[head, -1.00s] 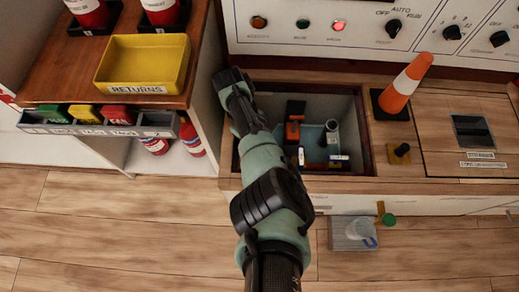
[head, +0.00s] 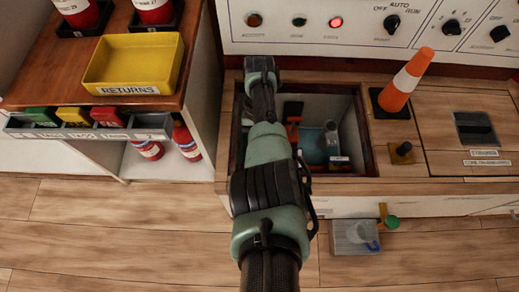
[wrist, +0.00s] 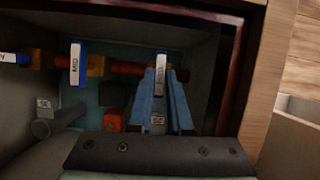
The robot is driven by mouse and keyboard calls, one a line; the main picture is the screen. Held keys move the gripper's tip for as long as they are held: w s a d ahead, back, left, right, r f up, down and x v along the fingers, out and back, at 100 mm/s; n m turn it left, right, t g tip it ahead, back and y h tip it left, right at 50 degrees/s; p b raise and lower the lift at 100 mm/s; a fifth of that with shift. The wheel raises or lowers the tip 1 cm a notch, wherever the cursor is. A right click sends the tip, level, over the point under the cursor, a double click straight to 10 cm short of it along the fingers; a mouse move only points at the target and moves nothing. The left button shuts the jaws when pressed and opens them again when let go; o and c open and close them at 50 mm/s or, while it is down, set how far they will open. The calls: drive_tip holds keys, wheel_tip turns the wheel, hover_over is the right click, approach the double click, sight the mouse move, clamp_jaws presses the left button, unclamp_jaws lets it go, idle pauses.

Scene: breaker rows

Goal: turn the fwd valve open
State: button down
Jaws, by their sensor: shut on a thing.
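In the wrist view my gripper (wrist: 163,80) reaches down into the open pit, its two blue fingers closed on an upright blue handle with a white label (wrist: 160,62). The label is too blurred to read; I take it for the fwd valve handle. It stands across the red pipe (wrist: 128,68). Left of it the blue MID handle (wrist: 76,65) also stands across the pipe. At the far left another handle (wrist: 12,58) lies along the pipe, its label partly cut off. In the head view my arm hides my gripper and the held handle.
The pit's wooden rim (head: 368,130) surrounds the work closely. An orange-and-white cone (head: 405,82) stands to its right, beside a black knob (head: 403,150). A control panel (head: 365,25) rises behind. A shelf with a yellow RETURNS tray (head: 134,65) stands at the left.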

drive_tip(key=shift+w+m, duration=0.1)
drive_tip(key=shift+m, duration=0.3)
drive_tip(key=c, duration=0.8)
unclamp_jaws()
drive_tip(key=shift+c, duration=0.2)
drive_tip(key=shift+r, duration=0.1)
drive_tip(key=p+v, duration=0.1)
drive_tip(key=v, duration=1.1)
drive_tip(key=shift+d+r, duration=0.15)
drive_tip(key=shift+r, duration=0.3)
drive_tip(key=shift+w, duration=0.1)
